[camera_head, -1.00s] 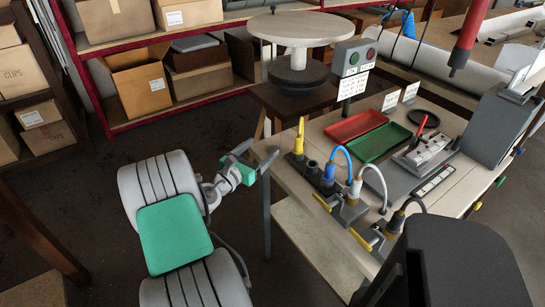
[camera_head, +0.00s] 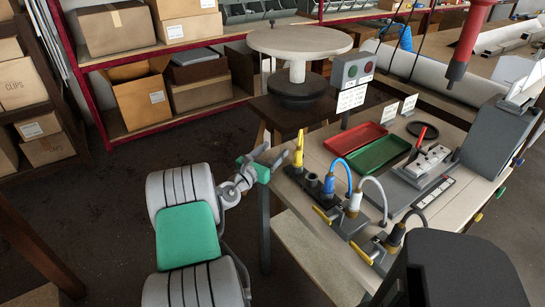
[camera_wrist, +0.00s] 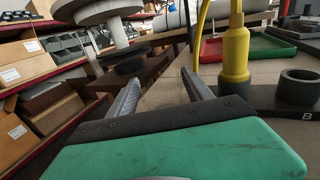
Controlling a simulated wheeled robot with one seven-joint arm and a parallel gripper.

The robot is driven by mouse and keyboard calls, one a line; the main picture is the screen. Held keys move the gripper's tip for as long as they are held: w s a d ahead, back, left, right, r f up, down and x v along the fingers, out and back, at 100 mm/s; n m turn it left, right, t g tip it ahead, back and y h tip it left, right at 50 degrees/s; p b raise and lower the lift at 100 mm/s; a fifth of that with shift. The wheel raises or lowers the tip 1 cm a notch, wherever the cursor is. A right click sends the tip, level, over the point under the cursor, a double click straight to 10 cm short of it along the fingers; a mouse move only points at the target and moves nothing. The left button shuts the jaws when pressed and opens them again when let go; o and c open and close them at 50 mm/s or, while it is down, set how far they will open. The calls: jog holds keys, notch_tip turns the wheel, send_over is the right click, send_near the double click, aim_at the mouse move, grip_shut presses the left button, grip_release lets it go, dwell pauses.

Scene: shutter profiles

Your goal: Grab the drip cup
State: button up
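My gripper (camera_wrist: 161,73) is open and empty, its two grey fingers spread at the table's near left corner. In the head view, my gripper (camera_head: 272,156) is just left of the yellow-topped piece (camera_head: 299,153). That piece (camera_wrist: 235,55) stands close to the right finger in the wrist view. A short dark hollow cylinder (camera_wrist: 298,87) stands right of it, on a dark base marked "B"; it also shows in the head view (camera_head: 312,183). It is cup-like, but I cannot tell whether it is the drip cup. No other clear cup shows.
Blue (camera_head: 330,186) and white (camera_head: 354,203) hosed pieces and yellow-handled valves stand along the table's near edge. Red (camera_head: 355,138) and green (camera_head: 383,152) trays lie behind. A round turntable (camera_head: 299,42) stands beyond the gripper. Open floor lies left.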

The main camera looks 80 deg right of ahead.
jog(key=c, duration=1)
